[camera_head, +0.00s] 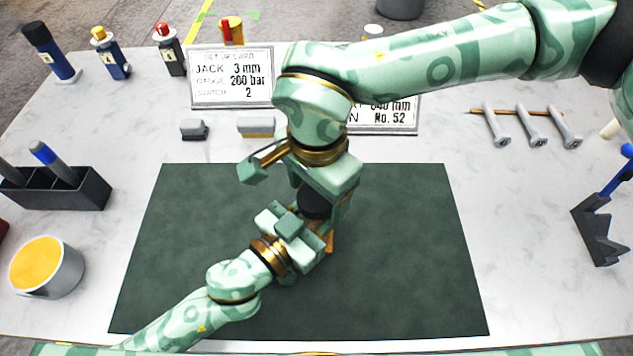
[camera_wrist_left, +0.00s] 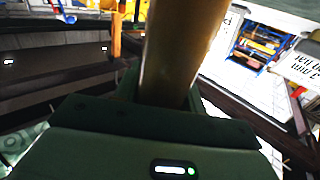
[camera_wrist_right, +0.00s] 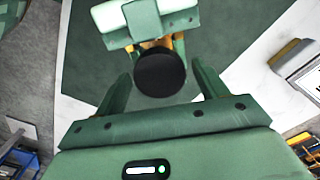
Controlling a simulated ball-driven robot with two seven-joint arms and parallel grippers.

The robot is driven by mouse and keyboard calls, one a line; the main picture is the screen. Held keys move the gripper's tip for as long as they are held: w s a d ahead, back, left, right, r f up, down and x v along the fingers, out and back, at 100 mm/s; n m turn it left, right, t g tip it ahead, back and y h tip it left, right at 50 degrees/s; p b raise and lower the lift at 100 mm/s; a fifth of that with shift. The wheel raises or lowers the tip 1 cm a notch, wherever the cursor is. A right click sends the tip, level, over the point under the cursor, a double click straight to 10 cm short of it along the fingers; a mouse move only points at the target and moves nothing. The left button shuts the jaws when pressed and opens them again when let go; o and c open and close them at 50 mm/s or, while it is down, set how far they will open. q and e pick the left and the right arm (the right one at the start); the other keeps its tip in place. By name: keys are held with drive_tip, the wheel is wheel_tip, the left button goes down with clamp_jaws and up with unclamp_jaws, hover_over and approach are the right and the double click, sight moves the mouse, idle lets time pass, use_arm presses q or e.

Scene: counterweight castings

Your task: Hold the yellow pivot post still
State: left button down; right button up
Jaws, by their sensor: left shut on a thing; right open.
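The yellow pivot post (camera_wrist_left: 180,50) stands large between the fingers of my left gripper in the left wrist view, looking brownish in shade. My left gripper (camera_head: 312,228) is shut on it, low over the dark green mat (camera_head: 400,270). In the right wrist view a round black top (camera_wrist_right: 160,75) shows right beside my left gripper (camera_wrist_right: 145,22); it also shows dark in the head view (camera_head: 313,203). My right gripper (camera_head: 325,185) is above, pointing down, open, its fingers on either side of the black top with gaps. The post's foot is hidden.
Set-up cards (camera_head: 231,78) stand behind the mat, partly hidden by my right arm. Bottles (camera_head: 110,53), a black holder (camera_head: 55,188), a cup with yellow contents (camera_head: 47,268), grey pins (camera_head: 533,125) and a dark notched stand (camera_head: 598,230) surround it. The mat's right half is clear.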

use_arm(q)
drive_tip(key=shift+r, duration=0.1)
use_arm(e)
drive_tip(key=c, duration=1)
drive_tip(key=m, duration=0.5)
drive_tip(key=shift+m, duration=0.4)
drive_tip(key=o, duration=1.1)
drive_tip(key=shift+c, duration=0.2)
drive_tip(key=shift+r, duration=2.3)
drive_tip(key=shift+c, duration=0.3)
